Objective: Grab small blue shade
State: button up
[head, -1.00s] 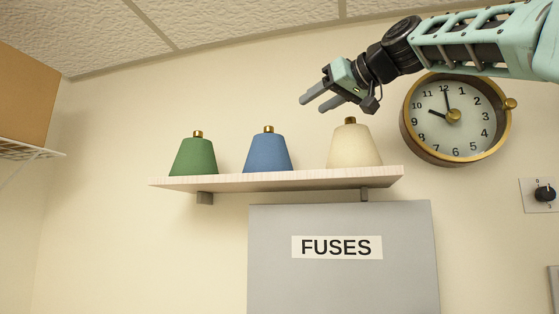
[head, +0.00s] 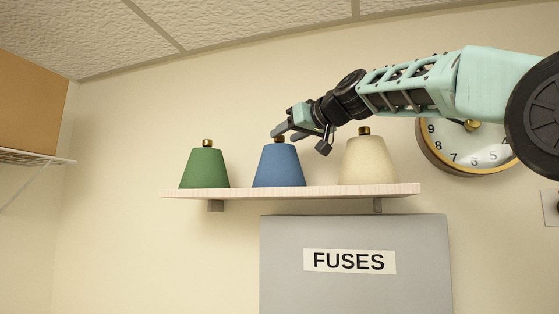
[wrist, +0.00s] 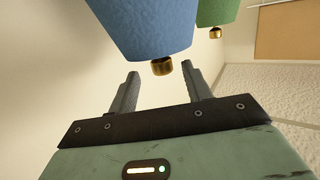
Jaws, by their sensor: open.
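The small blue shade (head: 279,166) stands upright on the wall shelf (head: 300,192), between a green shade (head: 204,168) and a cream shade (head: 368,162). It has a brass knob on top. My gripper (head: 277,135) is open at the height of that knob, its fingers pointing left and overlapping the knob in the head view. In the wrist view the blue shade (wrist: 142,25) and its brass knob (wrist: 162,67) show beyond my open fingers (wrist: 163,82), the knob lined up with the gap. Whether the fingertips reach around the knob is not clear. Nothing is held.
The green shade also shows in the wrist view (wrist: 217,11). The cream shade stands close below my wrist. A wall clock (head: 470,145) is partly behind my arm. A grey fuse box (head: 355,285) hangs below the shelf. A cardboard box (head: 32,105) is at the left.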

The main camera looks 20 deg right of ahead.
aim_at(283, 136)
jog(key=p+x, duration=0.1)
jog(key=x, duration=0.2)
jog(key=shift+w+a+p, duration=0.2)
jog(key=shift+a+p, duration=0.05)
jog(key=shift+p, duration=0.1)
grip_shut()
jog(key=shift+r, duration=0.1)
